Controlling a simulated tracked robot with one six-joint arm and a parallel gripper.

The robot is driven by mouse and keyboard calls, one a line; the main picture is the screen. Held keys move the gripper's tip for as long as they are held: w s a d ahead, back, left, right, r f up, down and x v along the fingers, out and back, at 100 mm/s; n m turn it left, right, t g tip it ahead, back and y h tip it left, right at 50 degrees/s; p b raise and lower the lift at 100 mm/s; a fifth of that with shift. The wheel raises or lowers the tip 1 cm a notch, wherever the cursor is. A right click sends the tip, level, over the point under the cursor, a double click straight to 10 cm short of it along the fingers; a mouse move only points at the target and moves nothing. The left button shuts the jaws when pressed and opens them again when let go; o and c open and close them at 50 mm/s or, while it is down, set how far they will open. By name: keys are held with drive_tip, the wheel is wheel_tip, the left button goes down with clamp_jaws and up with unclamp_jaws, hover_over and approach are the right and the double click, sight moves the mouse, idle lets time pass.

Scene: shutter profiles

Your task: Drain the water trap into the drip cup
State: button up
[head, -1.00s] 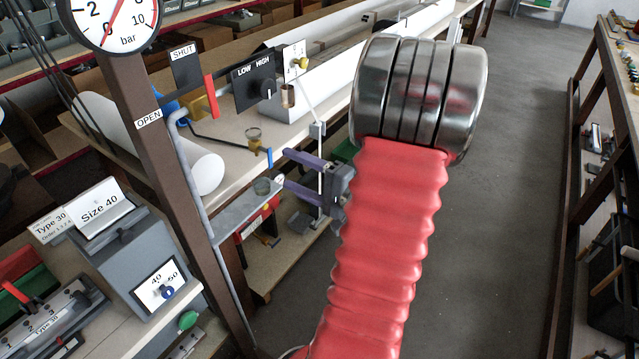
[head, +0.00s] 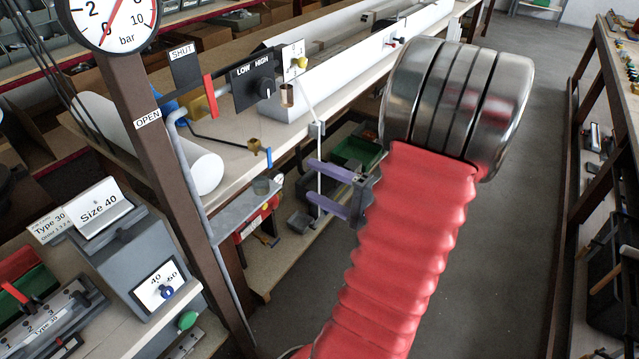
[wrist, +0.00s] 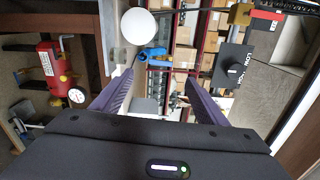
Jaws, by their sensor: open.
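The small brass-coloured water trap (head: 253,145) hangs at the end of a dark pipe, with a blue lever (head: 268,157) pointing down beside it. A small clear drip cup (head: 262,186) stands below on a grey metal bracket (head: 240,209); its fill level is too small to tell. My gripper (head: 312,182) is open and empty, to the right of the cup and apart from it, its purple fingers pointing left. In the wrist view a blue part (wrist: 152,54) shows beyond and between the fingers (wrist: 158,88); I cannot tell whether it is the trap's lever.
A brown post (head: 150,140) carries a pressure gauge (head: 110,20) and SHUT and OPEN labels. A LOW/HIGH knob panel (head: 255,80) stands above the bench. A white roll (head: 195,165) lies behind the post. A red compressor (wrist: 48,66) sits below. The floor aisle at right is clear.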

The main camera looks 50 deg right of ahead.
drive_tip(key=shift+c, duration=0.3)
